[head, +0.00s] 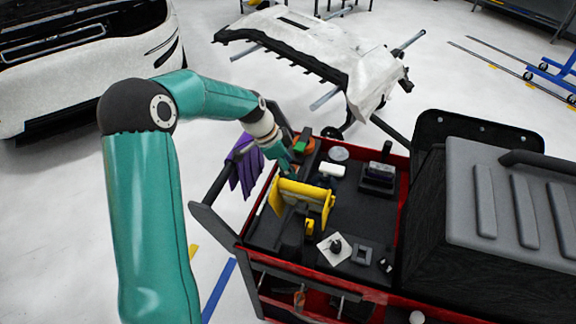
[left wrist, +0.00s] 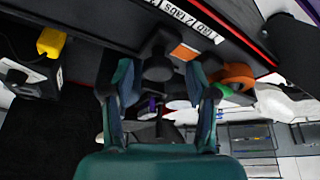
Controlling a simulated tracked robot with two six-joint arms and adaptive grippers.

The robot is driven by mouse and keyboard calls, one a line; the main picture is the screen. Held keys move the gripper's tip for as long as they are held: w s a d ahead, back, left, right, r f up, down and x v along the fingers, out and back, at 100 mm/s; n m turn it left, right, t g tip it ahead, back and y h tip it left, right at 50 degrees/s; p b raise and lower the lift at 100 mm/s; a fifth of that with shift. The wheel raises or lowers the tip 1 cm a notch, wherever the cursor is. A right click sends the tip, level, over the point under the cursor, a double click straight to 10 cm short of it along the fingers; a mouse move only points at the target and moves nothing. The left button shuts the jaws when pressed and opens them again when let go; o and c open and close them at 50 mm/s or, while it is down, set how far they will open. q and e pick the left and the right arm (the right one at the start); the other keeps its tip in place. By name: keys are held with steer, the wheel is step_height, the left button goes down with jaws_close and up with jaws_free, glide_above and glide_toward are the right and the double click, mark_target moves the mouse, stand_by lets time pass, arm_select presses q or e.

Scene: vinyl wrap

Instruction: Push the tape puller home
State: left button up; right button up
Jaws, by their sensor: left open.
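I cannot tell for sure which thing is the tape puller. In the left wrist view, a dark knob-like part (left wrist: 158,62) stands just beyond and between the fingertips of my left gripper (left wrist: 160,82), by a cart edge with a white label. Contact cannot be made out. The gripper is open, with nothing between its fingers. In the head view, my left gripper (head: 287,163) is at the far left side of the red and black tool cart (head: 350,216), behind a large yellow piece (head: 305,193); its tips are partly hidden. My right gripper is not in view.
The cart top holds a white block (head: 332,170), a black holder (head: 378,176), a white square with a dark knob (head: 334,248) and an orange item (head: 303,146). A purple cloth (head: 245,168) hangs at its left. A white bumper (head: 320,55) stands behind.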

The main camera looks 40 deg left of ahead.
arm_select(q)
steer(key=shift+r, duration=0.1)
steer(key=v, duration=1.1)
steer(key=shift+r, duration=0.35)
steer(key=shift+a, duration=0.1)
